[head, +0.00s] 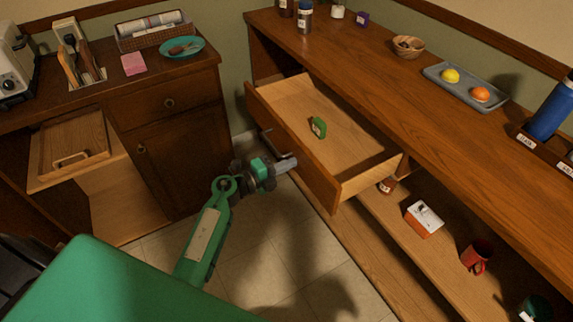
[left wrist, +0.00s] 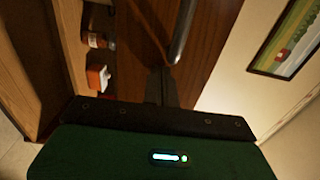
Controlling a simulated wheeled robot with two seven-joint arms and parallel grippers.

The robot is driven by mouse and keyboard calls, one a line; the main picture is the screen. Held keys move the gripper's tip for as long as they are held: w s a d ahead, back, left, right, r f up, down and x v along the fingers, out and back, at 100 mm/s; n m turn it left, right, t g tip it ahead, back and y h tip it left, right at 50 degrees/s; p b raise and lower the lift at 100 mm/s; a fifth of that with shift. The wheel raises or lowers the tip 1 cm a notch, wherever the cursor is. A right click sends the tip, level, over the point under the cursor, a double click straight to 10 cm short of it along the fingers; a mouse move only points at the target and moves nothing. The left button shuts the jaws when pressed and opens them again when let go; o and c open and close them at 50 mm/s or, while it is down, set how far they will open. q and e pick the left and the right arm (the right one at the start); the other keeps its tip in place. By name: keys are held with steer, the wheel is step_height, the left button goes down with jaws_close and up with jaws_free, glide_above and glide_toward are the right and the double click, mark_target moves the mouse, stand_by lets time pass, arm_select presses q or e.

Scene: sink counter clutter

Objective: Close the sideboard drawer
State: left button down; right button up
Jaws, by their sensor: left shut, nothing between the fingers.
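The sideboard drawer (head: 350,115) is pulled out from under the wooden top, with a small green item (head: 318,127) inside it. Its front panel (head: 300,150) faces the floor area on the left. My left gripper (head: 292,162) is shut and empty, at the outer side of the drawer front; I cannot tell whether it touches. In the left wrist view, the shut fingers (left wrist: 161,88) point at the brown drawer front (left wrist: 140,40), beside a metal bar handle (left wrist: 181,32). My right gripper is not in view.
The sideboard top (head: 400,75) holds bottles, a wooden bowl (head: 408,45) and a grey tray (head: 465,85) with fruit. The shelf below holds an orange-and-white box (head: 424,218) and a red mug (head: 477,256). A dark cabinet (head: 165,130) stands left; tiled floor lies between.

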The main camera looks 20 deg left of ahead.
arm_select(q)
glide_toward(349, 145)
steer(key=r, duration=0.1)
steer(key=s+a+r, duration=0.1)
steer(key=r, duration=0.1)
steer(key=shift+s+a+r, duration=0.2)
steer(key=shift+s+r, duration=0.05)
steer(key=shift+r, duration=0.1)
steer(key=b+x, duration=0.2)
steer(key=x, duration=0.9)
steer(key=shift+d+f+b, duration=0.1)
steer(key=shift+f+b, duration=0.05)
steer(key=shift+b, duration=0.15)
steer(key=shift+w+d, duration=0.25)
steer(key=shift+w, duration=0.1)
steer(key=shift+r, duration=0.35)
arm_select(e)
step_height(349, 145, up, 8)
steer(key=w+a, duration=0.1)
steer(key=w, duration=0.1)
arm_select(q)
steer(key=shift+r, duration=0.15)
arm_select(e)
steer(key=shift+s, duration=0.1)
